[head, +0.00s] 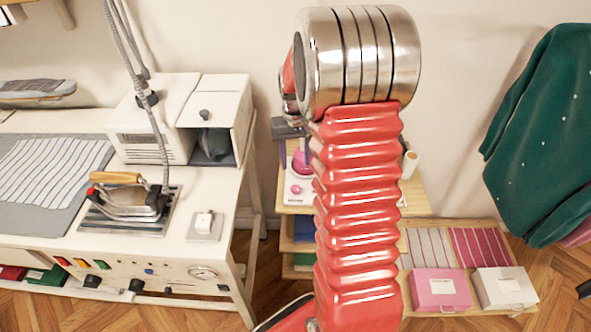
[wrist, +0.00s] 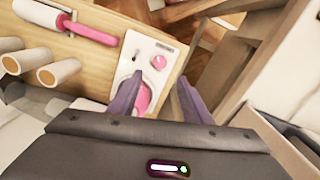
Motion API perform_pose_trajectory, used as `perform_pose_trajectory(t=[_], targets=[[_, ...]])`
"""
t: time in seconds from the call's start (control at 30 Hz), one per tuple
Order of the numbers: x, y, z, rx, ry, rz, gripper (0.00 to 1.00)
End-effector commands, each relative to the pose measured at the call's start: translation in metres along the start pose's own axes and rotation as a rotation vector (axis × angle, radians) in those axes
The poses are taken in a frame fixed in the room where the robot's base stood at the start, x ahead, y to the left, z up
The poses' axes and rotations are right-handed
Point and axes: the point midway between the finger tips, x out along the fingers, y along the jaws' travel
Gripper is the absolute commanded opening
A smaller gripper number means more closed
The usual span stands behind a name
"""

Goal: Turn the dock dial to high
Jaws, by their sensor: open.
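The dock is a white plate (head: 291,200) on the small wooden table behind my arm; it also shows in the wrist view (wrist: 163,80). A small pink round knob, which looks like the dial (wrist: 159,62), sits near its far end; it shows in the head view too (head: 296,189). A larger pink round part (wrist: 144,97) sits in the dock, partly hidden by my left finger. My gripper (wrist: 160,82) is open, with its purple fingers above the dock. The knob lies beyond the fingertips, apparently untouched. Its markings are too small to read.
In the wrist view, a pink-handled tool (wrist: 90,33) and several thread cones (wrist: 58,72) lie left of the dock. The white ironing table (head: 225,185) stands left in the head view. Pink (head: 440,290) and white boxes (head: 503,289) sit low at right.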

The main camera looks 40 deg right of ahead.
Motion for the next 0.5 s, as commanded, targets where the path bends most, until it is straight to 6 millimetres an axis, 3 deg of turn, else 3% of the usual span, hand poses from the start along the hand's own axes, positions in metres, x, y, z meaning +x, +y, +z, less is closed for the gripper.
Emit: perform_pose_trajectory(t=[0.2,0.5], targets=[[-0.02,0.0,0.0,0.0,0.0,0.0,0.44],[-0.022,0.0,0.0,0.0,-0.001,0.0,0.44]])
